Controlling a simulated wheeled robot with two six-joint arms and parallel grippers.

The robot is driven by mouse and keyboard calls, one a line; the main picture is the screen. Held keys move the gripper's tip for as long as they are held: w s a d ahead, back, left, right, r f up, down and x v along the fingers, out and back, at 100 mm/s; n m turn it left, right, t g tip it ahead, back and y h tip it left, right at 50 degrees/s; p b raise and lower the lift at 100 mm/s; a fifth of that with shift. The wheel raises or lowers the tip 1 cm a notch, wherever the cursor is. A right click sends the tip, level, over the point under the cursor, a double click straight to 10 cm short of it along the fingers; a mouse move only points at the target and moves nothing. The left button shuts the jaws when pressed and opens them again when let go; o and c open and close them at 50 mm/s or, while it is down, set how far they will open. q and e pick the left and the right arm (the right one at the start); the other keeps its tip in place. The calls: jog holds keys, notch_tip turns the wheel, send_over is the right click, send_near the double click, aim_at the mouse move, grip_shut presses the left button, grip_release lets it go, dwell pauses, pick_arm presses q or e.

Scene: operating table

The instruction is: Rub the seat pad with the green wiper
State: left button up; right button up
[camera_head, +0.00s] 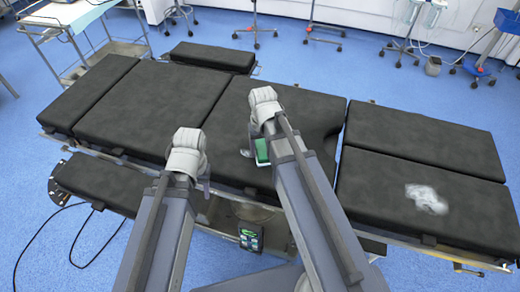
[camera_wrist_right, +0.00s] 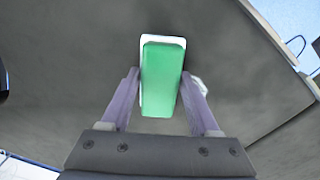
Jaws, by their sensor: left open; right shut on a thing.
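The green wiper (camera_wrist_right: 162,80) has a green body on a white base. It sits between the two fingers of my right gripper (camera_wrist_right: 163,88), which is shut on it. In the head view the wiper (camera_head: 262,151) shows partly beside my right arm, over the black middle pad (camera_head: 225,130); I cannot tell if it touches the pad. The black seat pad sections form the operating table. A whitish smudge (camera_head: 426,198) lies on the front right pad (camera_head: 400,190). My left gripper (camera_head: 203,182) is open and empty near the table's front edge; its fingers are partly hidden.
A metal trolley with a blue cloth (camera_head: 68,14) stands at the back left. Wheeled stands (camera_head: 403,50) are along the back wall. A cable (camera_head: 45,235) runs over the blue floor at the left. The back right pad (camera_head: 420,135) is clear.

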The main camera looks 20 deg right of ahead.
aim_at(245, 144)
jog(key=shift+w+d, duration=0.35)
jog(key=shift+w, duration=0.3)
jog(key=shift+w+a, duration=0.5)
jog(key=shift+a, duration=0.3)
jog(key=shift+w+a, duration=0.45)
jog(key=shift+a, duration=0.35)
jog(key=shift+a, duration=0.1)
jog(key=shift+w+a, duration=0.55)
jog(key=shift+a, duration=0.25)
jog(key=shift+w+a, duration=0.55)
jog(key=shift+a, duration=0.2)
jog(key=shift+w+d, duration=0.5)
jog(key=shift+w, duration=0.1)
jog(key=shift+s, duration=0.1)
